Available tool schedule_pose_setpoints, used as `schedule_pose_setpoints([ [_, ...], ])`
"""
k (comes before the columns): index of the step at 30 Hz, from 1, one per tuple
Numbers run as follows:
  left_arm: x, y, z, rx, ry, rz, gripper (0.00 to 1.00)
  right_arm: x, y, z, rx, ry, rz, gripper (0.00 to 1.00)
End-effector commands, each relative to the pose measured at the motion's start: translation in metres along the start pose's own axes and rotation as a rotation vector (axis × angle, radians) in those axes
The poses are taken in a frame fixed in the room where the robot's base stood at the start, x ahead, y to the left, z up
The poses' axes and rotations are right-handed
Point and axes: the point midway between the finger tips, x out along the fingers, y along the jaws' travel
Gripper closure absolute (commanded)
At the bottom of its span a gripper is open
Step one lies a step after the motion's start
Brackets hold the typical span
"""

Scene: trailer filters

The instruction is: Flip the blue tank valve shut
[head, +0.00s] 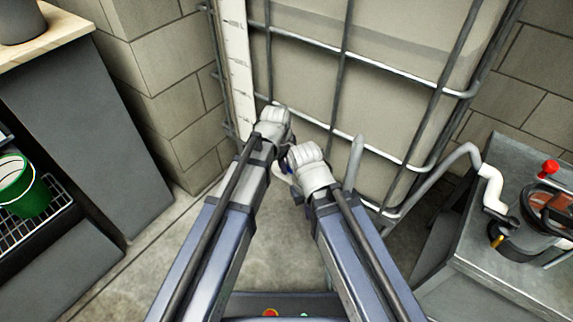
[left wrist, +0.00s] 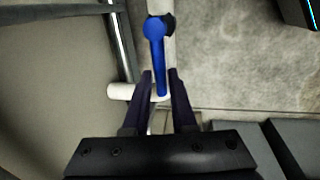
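The blue tank valve handle (left wrist: 157,55) shows in the left wrist view as a long lever, its round hub at the top and its arm pointing down the picture. My left gripper (left wrist: 160,74) is open, with one dark finger on each side of the handle's lower end. I cannot tell whether either finger touches it. In the head view, my left wrist reaches low against the caged tank (head: 305,65) and its fingers are hidden; a small blue patch shows between the two wrists. My right gripper (head: 308,165) is beside it, its fingers hidden.
A white pipe stub (left wrist: 122,91) lies left of the handle. A grey metal cabinet (head: 525,265) with a pump canister (head: 530,235) and a bent pipe stands at the right. A rack with a green bucket (head: 25,190) is at the left. Bare floor lies left of my arms.

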Motion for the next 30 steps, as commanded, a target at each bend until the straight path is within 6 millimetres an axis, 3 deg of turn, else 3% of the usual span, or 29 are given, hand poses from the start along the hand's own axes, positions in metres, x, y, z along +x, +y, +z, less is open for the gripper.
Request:
schedule_pose_setpoints([
  [6, 0.0000, 0.0000, 0.0000, 0.000, 0.000, 0.000, 1.00, 0.0000, 0.0000, 0.0000, 0.000, 0.000, 0.000, 1.00],
  [30, 0.0001, -0.0001, 0.0000, 0.000, 0.000, 0.000, 1.00, 0.0001, 0.0000, 0.0000, 0.000, 0.000, 0.000, 1.00],
])
